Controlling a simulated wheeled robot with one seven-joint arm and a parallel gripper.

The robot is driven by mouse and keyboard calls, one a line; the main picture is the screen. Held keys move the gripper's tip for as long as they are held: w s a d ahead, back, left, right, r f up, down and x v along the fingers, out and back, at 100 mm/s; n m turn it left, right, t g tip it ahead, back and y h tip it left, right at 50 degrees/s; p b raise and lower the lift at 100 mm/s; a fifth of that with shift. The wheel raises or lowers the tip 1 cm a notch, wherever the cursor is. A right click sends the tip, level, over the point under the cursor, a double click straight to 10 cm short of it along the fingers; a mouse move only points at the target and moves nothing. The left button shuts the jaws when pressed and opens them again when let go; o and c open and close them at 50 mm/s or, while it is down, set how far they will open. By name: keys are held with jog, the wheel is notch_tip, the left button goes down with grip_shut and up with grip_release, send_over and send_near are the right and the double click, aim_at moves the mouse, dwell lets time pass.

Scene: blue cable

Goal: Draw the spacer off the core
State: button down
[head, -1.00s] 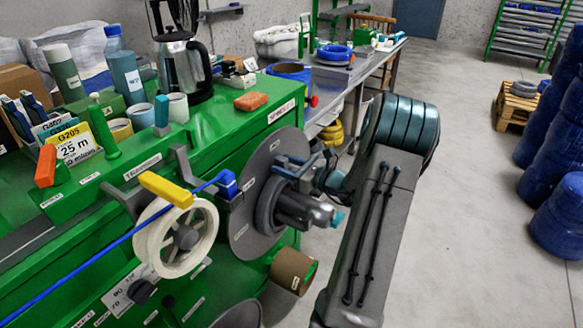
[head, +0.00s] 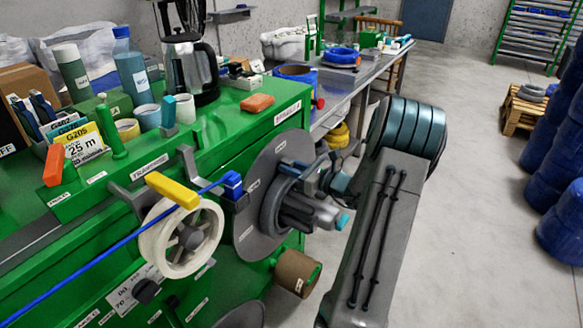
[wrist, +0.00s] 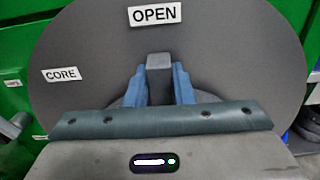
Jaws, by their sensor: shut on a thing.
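A large grey disc (head: 250,215) stands upright on the front of the green bench, with a thick darker grey ring, which looks like the spacer (head: 267,213), in front of its middle. The core is hidden or cannot be told apart. My gripper (head: 285,167) is at the upper side of the ring. In the wrist view the disc (wrist: 90,45) carries "OPEN" and "CORE" labels. There my gripper's blue fingers (wrist: 159,82) are shut on a grey block (wrist: 159,62), apparently a tab of the spacer. A paler rim shows behind the fingers, mostly covered by my gripper.
A white spool (head: 160,245) with a yellow arm (head: 173,190) stands left of the disc, and a blue cable (head: 110,250) runs past it to a blue block (head: 232,184). A brown roll (head: 293,270) sits below. Open floor (head: 470,200) lies to the right.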

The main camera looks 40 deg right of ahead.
jog(key=shift+r+p, duration=0.45)
jog(key=shift+r, duration=0.05)
jog(key=shift+v, duration=1.05)
dwell(1.4)
